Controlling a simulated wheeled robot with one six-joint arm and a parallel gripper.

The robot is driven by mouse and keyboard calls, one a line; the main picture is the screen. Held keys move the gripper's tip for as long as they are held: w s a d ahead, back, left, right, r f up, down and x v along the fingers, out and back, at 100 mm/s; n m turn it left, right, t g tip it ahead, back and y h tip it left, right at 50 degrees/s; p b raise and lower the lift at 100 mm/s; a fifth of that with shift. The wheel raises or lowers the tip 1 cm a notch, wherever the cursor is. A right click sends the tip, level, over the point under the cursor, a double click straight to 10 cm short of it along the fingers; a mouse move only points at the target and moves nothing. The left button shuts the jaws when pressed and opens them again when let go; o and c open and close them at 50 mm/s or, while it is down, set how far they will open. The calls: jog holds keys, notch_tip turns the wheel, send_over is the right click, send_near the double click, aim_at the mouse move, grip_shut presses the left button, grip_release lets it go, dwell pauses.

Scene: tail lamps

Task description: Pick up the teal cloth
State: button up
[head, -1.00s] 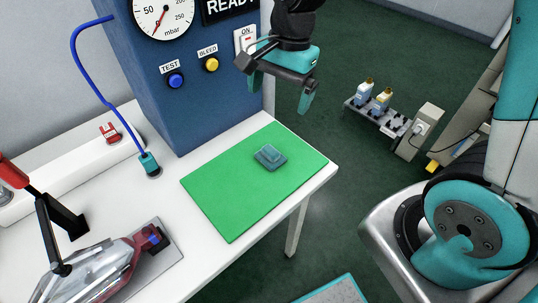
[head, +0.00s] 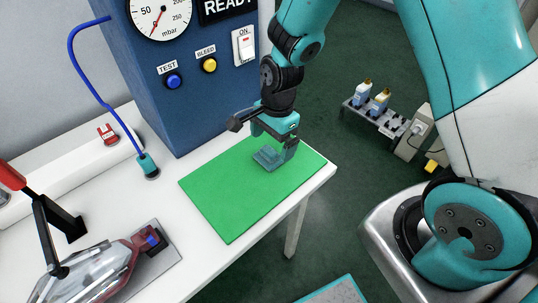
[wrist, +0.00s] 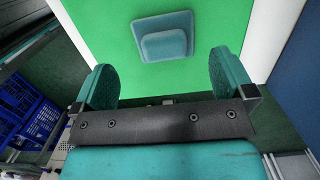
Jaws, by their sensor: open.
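The teal cloth (head: 266,160) lies folded on the green mat (head: 222,200), near the mat's right part. In the wrist view the cloth (wrist: 163,38) is a flat square with a smaller folded layer on top. My gripper (head: 277,152) is just over the cloth in the head view and hides part of it. In the wrist view my gripper (wrist: 165,80) has its two teal fingers wide apart with nothing between them. The cloth shows beyond the fingertips, roughly centred between them and apart from them.
The blue test cabinet (head: 180,80) stands close behind the mat. A clear lamp in a fixture (head: 95,272) is at the table's front left, with a toggle clamp (head: 48,225) beside it. A blue hose (head: 95,85) rises at left. The white table (head: 165,205) ends right of the mat.

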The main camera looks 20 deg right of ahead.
aim_at(269, 150)
jog(key=f, duration=0.4)
jog(key=shift+w+a+f, duration=0.15)
jog(key=shift+a+f, duration=0.2)
jog(key=c, duration=1)
jog(key=shift+r, duration=0.1)
notch_tip(269, 150, up, 20)
jog(key=shift+p, duration=0.4)
